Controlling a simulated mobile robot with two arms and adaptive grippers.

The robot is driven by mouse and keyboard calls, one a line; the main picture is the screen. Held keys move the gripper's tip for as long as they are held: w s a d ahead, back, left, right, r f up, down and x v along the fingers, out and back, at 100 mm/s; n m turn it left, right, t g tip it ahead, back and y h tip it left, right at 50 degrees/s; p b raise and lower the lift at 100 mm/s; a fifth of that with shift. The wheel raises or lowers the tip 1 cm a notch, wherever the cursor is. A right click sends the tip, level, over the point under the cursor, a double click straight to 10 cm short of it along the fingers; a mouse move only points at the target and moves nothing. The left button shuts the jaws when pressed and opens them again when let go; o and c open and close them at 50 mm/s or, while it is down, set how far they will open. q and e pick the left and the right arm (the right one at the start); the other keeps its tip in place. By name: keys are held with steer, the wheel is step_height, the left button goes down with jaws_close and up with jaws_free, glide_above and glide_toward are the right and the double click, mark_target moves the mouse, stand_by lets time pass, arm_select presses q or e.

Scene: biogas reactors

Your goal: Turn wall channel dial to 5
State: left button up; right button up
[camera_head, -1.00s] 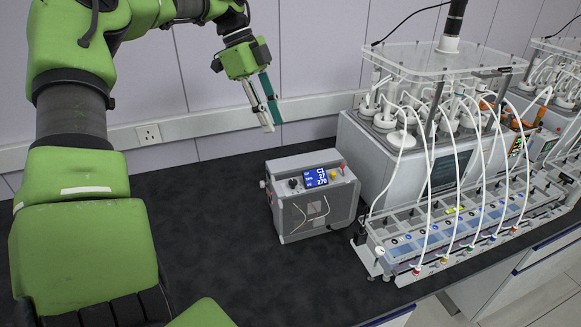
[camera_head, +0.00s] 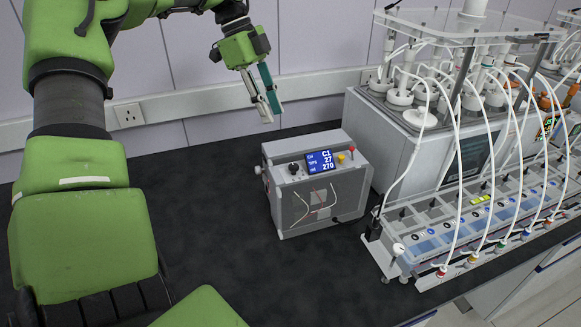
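A grey control box (camera_head: 330,205) stands on the dark bench top. Its sloped top has a small black dial (camera_head: 293,168) at the left of a blue screen (camera_head: 320,162). The screen reads C1, 27 and 270; the dial's pointer mark is too small to read. My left gripper (camera_head: 273,115) hangs above and behind the box, up and left of the dial in the picture, touching nothing. Its grey and teal fingers point down and stand slightly apart, with nothing between them. My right gripper is not in view.
To the right of the box stands a reactor unit (camera_head: 406,145) with white tubes and a row of valve modules (camera_head: 450,228) in front. A yellow and a red knob sit right of the screen. The dark bench top (camera_head: 205,215) left of the box is clear. A wall rail (camera_head: 190,113) with a socket runs behind.

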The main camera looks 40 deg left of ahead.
mark_target(293, 165)
arm_select(q)
steer(key=p+x, duration=0.3)
steer(key=x, duration=1)
steer(key=shift+a+f, duration=0.1)
steer(key=shift+f, duration=0.4)
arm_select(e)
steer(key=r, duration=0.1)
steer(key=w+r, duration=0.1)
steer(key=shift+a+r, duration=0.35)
arm_select(q)
jaws_close()
